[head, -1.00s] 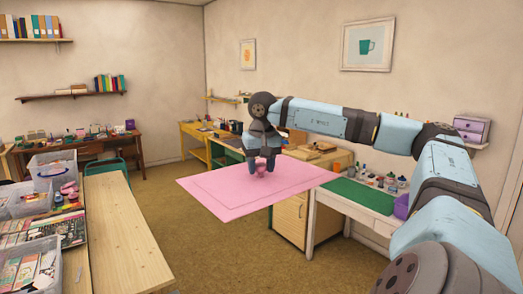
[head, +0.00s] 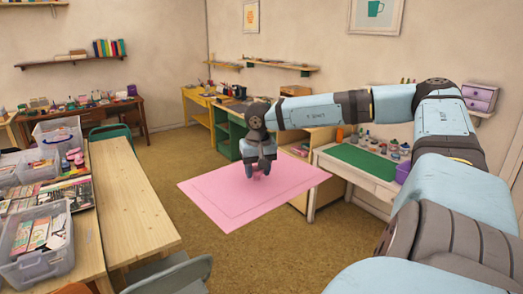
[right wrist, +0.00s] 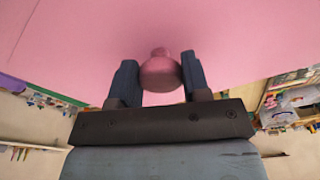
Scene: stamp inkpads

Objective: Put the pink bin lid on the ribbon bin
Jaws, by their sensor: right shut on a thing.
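The pink bin lid (head: 225,198) is a wide flat pink sheet with a raised border line and a round knob (right wrist: 160,72) in its middle. My right gripper (head: 261,170) is shut on the knob and holds the lid level in the air, right of the wooden table. The right wrist view shows a finger on each side of the knob and the lid (right wrist: 230,35) beyond. Clear open bins stand at the left; I cannot tell which is the ribbon bin. My left gripper is not in view.
Clear bins stand on the left table: one at the back (head: 58,130), one in the middle (head: 35,172), one in front (head: 35,264) holding cards. The wooden tabletop (head: 128,190) beside them is bare. A chair (head: 175,278) stands at its near end.

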